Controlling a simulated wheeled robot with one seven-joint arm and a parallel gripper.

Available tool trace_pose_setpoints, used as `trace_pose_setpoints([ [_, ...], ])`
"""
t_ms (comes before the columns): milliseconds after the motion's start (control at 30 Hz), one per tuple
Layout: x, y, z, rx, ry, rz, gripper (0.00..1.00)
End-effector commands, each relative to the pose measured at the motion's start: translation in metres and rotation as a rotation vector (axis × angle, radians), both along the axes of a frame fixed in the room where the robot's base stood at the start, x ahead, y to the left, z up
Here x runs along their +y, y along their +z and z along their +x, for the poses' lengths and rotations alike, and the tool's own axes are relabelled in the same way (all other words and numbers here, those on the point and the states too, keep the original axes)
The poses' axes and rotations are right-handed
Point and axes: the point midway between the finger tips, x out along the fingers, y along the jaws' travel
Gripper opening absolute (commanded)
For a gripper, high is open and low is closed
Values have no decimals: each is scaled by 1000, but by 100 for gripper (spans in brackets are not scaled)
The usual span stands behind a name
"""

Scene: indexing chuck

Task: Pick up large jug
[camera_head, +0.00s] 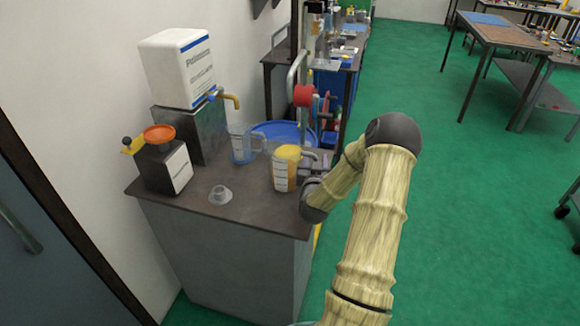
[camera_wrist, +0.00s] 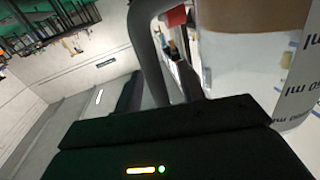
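A clear measuring jug (camera_head: 284,178) with white markings and orange-yellow contents stands upright near the bench's front right. It looks like the large jug. In the wrist view the jug's wall (camera_wrist: 240,75), with "ml" print, fills the right side, close to my gripper. A grey curved bar (camera_wrist: 148,50), seemingly its handle, rises just beyond my gripper's dark body. My gripper (camera_head: 313,165) is beside the jug on its right, at handle height, partly hidden by my wrist.
A bluish clear jug (camera_head: 241,150) stands behind, left, under the tap (camera_head: 230,99) of a white container (camera_head: 180,66). The bench's front (camera_head: 245,222) is clear.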

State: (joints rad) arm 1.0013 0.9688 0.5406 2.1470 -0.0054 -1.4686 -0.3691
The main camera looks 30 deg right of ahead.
Motion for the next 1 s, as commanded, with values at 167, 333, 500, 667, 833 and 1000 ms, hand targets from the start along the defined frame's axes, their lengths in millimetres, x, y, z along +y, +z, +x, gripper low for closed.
trace_pose_setpoints([
  [167, 0, 0, 0, 0, 0, 0, 40],
  [333, 0, 0, 0, 0, 0, 0, 36],
  [500, 0, 0, 0, 0, 0, 0, 2],
  [667, 0, 1, 0, -1, 0, -1, 0],
  [833, 0, 1, 0, -1, 0, -1, 0],
  [1000, 0, 2, 0, -2, 1, -1, 0],
])
